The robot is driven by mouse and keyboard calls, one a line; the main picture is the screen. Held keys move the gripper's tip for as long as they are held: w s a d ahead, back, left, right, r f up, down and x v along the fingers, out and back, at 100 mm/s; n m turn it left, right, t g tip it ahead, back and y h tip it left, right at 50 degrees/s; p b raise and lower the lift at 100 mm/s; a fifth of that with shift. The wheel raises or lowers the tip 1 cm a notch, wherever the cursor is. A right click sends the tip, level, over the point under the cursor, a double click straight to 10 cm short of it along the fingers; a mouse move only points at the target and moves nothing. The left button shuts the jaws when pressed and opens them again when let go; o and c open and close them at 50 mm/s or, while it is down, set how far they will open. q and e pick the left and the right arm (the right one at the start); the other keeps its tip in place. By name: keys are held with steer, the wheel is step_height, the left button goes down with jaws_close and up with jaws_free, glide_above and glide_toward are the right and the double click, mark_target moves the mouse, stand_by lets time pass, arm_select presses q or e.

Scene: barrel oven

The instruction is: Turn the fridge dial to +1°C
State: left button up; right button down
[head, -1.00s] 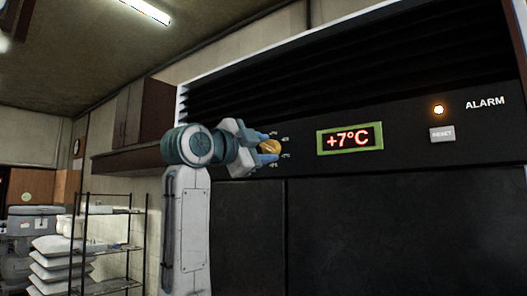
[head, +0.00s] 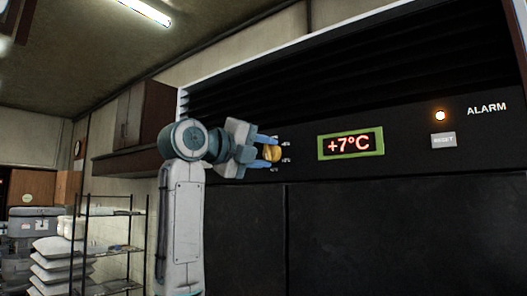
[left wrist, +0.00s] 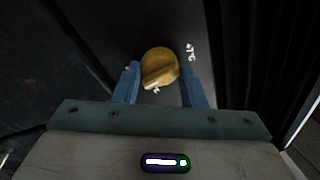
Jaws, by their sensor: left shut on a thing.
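The fridge dial (head: 272,153) is a round, yellow-brown knob on the black front panel, left of the display. My left gripper (head: 267,151) is at the dial with its blue fingers on either side, shut on it. In the left wrist view the dial (left wrist: 160,67) shows between the fingertips (left wrist: 161,82), with a raised bar across its face. Small white temperature marks (left wrist: 190,52) surround it, some hidden by the fingers and too small to read surely. The green-framed display (head: 350,143) reads +7°C in red. My right gripper is not in view.
An ALARM lamp (head: 440,115) glows orange-white at the right, above a grey RESET button (head: 443,140). Dark louvres (head: 380,75) run above the panel. A wire shelf (head: 115,245) and stacked white sacks (head: 62,258) stand at the lower left.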

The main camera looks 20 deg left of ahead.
arm_select(q)
steer(key=shift+w+f+m, duration=0.1)
steer(key=shift+f+m, duration=0.15)
steer(key=shift+m, duration=0.55)
steer(key=o, duration=1)
steer(key=shift+r, duration=0.1)
steer(key=shift+c, duration=0.2)
steer(key=shift+s+a, duration=0.25)
steer(key=shift+s, duration=0.3)
steer(key=b+v, duration=0.4)
steer(key=v, duration=0.5)
steer(key=shift+s+a+b, duration=0.15)
steer(key=shift+s+b, duration=0.15)
steer(key=shift+s, duration=0.05)
